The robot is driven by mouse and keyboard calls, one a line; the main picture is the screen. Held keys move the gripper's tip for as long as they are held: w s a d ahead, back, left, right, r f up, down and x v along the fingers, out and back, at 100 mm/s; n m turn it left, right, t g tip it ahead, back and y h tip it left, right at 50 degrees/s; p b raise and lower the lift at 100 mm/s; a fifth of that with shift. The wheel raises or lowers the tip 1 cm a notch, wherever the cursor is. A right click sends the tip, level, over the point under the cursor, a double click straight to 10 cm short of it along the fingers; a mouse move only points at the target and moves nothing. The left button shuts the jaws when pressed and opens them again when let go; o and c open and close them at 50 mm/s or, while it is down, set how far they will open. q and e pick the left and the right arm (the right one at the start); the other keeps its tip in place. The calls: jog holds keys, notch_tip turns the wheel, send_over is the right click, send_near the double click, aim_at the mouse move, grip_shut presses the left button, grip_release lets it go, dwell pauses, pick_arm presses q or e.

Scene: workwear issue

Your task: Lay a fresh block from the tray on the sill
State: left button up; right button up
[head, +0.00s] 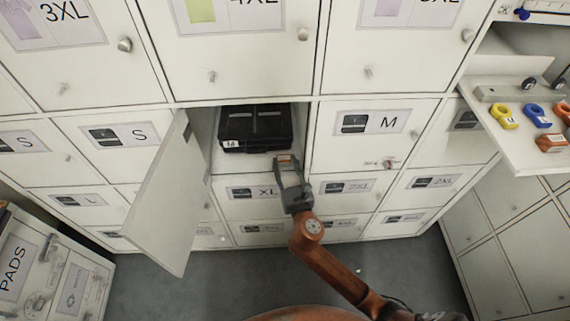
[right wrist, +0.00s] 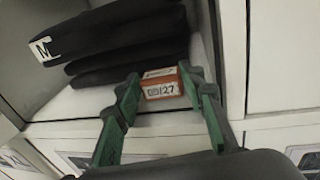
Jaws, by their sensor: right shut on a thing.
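My right gripper (head: 288,172) is shut on an orange block (head: 286,160) with a white label. In the right wrist view the block (right wrist: 161,88) sits between the green fingertips (right wrist: 163,92), its label reading something like 127. It is at the front sill (head: 254,168) of the open locker, just in front of the black folded garments. I cannot tell whether it touches the sill. The tray (head: 518,163) is at the right, with another orange block (head: 551,143) at its front edge. My left gripper is not in view.
Black folded garments (head: 255,127) with an M tag (right wrist: 43,49) lie inside the open locker. Its door (head: 166,200) hangs open to the left. Yellow (head: 503,117) and blue (head: 537,116) tagged items lie on the tray. Shut lockers surround the opening.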

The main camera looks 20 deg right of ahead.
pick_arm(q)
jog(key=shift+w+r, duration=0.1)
pick_arm(e)
jog(key=shift+f, duration=0.15)
jog(key=o, duration=0.7)
jog(key=shift+c, duration=0.2)
jog(key=shift+r, duration=0.2)
pick_arm(q)
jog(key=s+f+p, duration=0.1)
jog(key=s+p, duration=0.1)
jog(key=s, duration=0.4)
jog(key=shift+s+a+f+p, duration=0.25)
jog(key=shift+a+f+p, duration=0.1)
jog(key=shift+p, duration=0.05)
pick_arm(e)
jog(key=s+a, duration=0.1)
jog(key=s, duration=1.1)
jog(key=shift+r, duration=0.25)
